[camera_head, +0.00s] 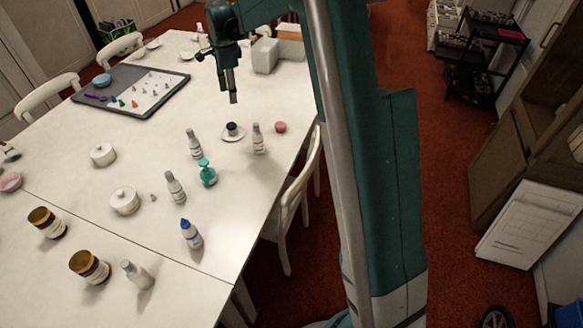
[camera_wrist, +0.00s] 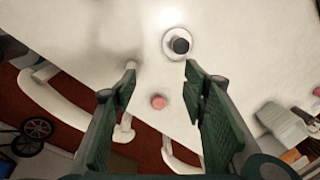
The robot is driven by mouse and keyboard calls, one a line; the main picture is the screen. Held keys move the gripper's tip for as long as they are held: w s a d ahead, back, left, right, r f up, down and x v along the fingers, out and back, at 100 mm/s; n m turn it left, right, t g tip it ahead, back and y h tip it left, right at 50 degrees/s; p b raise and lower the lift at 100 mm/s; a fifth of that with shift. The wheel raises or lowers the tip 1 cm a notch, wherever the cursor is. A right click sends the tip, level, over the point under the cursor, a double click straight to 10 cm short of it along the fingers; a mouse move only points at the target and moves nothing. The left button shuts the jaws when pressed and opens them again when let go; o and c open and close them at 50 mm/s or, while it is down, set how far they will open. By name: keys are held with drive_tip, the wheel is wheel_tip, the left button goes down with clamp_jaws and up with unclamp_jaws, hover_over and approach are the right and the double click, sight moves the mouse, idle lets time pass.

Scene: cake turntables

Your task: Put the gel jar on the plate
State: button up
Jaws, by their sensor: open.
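A small dark jar, seemingly the gel jar (camera_head: 232,128), stands upright on a small white plate (camera_head: 233,138) near the table's right edge. In the wrist view, the jar (camera_wrist: 181,45) sits inside the rim of the plate (camera_wrist: 167,52). My gripper (camera_head: 233,99) is open and empty, above the table and behind the plate in the head view. In the wrist view, the fingers of my gripper (camera_wrist: 160,85) are apart. The jar and plate show beyond the fingertips, touching neither finger.
A pink round item (camera_head: 280,127) lies right of the plate; it also shows between my fingers (camera_wrist: 158,102). A white bottle (camera_head: 259,140) stands beside the plate. A grey tray (camera_head: 130,88) lies left. White chairs line the edge.

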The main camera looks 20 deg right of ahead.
drive_tip(key=s+r+n+t, duration=0.1)
drive_tip(key=s+r+n, duration=0.25)
drive_tip(key=s, duration=0.45)
drive_tip(key=s+d+r+n+t, duration=0.1)
drive_tip(key=s+r+n, duration=0.3)
drive_tip(key=s, duration=0.5)
drive_tip(key=s+r+n+t, duration=0.1)
drive_tip(key=s+r+n, duration=0.1)
drive_tip(key=s+r, duration=0.5)
drive_tip(key=s+f+n+t, duration=0.1)
drive_tip(key=s+f+n, duration=0.2)
drive_tip(key=s, duration=1)
drive_tip(key=s+f+n+t, duration=0.1)
drive_tip(key=s+f+n, duration=0.3)
drive_tip(key=s, duration=0.9)
drive_tip(key=shift+s+d+f+n+t, duration=0.15)
drive_tip(key=shift+s+d+n+t, duration=0.2)
drive_tip(key=shift+n, duration=0.7)
